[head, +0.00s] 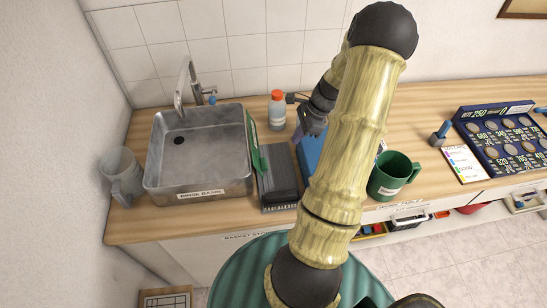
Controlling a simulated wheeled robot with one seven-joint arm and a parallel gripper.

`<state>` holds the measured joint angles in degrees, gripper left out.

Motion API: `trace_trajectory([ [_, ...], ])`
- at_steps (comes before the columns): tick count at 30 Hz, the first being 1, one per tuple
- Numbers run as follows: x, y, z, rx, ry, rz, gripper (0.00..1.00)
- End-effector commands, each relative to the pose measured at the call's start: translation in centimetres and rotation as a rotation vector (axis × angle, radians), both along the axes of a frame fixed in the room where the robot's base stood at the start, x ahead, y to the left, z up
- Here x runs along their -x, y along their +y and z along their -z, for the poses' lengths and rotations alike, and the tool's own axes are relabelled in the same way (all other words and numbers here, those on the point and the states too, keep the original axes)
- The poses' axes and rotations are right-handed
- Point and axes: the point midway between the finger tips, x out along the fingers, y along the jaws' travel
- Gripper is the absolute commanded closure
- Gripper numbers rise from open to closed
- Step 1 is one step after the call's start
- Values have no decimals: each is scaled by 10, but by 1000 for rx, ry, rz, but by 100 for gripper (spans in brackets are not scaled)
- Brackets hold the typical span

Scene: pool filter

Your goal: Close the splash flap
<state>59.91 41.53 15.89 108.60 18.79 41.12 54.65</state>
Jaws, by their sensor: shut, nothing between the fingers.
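The splash flap seems to be the thin green panel (253,141) standing up along the right rim of the sink, beside a dark grey box (278,184) with a slatted front. The panel looks raised and tilted, but its exact angle and its hinge are hard to tell. My gripper (298,115) is above the counter, to the right of the panel and apart from it. It is shut and empty. My arm crosses the picture from the top to the bottom and hides part of the counter.
A metal sink (165,189) with a tap (186,85) is on the left. A white bottle (277,112) with an orange cap stands close to my gripper. A blue object (309,154), a green mug (394,177) and a clear jug (122,174) are on the counter.

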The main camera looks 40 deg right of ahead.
Motion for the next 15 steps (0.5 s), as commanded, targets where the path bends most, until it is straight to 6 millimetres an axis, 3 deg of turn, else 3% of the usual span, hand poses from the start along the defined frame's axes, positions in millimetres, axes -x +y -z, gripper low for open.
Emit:
trace_trajectory([
  [15,-14,29,66,-5,2,-3,100],
])
